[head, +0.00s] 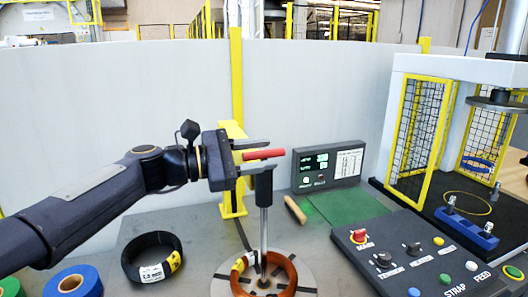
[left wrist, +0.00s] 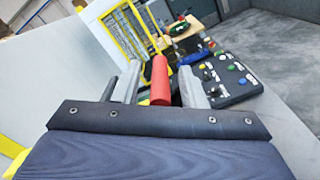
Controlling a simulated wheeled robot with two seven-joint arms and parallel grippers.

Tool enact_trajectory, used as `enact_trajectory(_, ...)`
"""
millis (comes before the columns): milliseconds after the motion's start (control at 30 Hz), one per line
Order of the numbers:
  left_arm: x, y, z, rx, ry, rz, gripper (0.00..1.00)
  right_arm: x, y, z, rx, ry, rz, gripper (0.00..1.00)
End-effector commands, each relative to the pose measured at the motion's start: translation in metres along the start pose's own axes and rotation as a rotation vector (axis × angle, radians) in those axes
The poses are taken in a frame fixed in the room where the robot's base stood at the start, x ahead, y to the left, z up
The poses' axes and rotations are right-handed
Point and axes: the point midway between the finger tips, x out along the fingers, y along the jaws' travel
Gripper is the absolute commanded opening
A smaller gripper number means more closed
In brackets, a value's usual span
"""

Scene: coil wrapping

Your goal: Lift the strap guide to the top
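The strap guide's dark head (head: 264,182) stands on an upright metal rod over the copper-coloured coil (head: 241,284). A red handle (head: 264,154) lies just above the head; whether they join is hidden. My left gripper (head: 254,156) is at the handle, with one finger above it and one below in the head view. In the left wrist view the red handle (left wrist: 160,82) sits between the two fingers (left wrist: 159,86), with a gap visible on each side. The gripper is open around it. My right gripper is not in view.
A black coil (head: 152,259) and blue and green tape rolls (head: 73,283) lie at the left. A control panel (head: 425,258) with buttons is at the right, before a yellow-framed press (head: 420,120). A display box (head: 329,165) and a yellow post (head: 232,190) stand behind.

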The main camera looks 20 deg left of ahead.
Motion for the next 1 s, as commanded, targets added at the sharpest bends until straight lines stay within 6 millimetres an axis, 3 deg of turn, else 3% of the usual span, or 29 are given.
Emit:
enact_trajectory(367, 0.0110, -0.0002, 0.0003, 0.001, 0.000, 0.000, 0.38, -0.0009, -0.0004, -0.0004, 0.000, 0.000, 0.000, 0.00)
enact_trajectory(700, 0.0104, 0.0007, 0.0001, 0.001, 0.001, 0.003, 0.00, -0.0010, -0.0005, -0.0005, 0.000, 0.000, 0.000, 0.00)
enact_trajectory(1000, 0.0098, 0.0048, 0.0045, 0.003, 0.002, 0.006, 0.00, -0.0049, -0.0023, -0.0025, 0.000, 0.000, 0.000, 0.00)
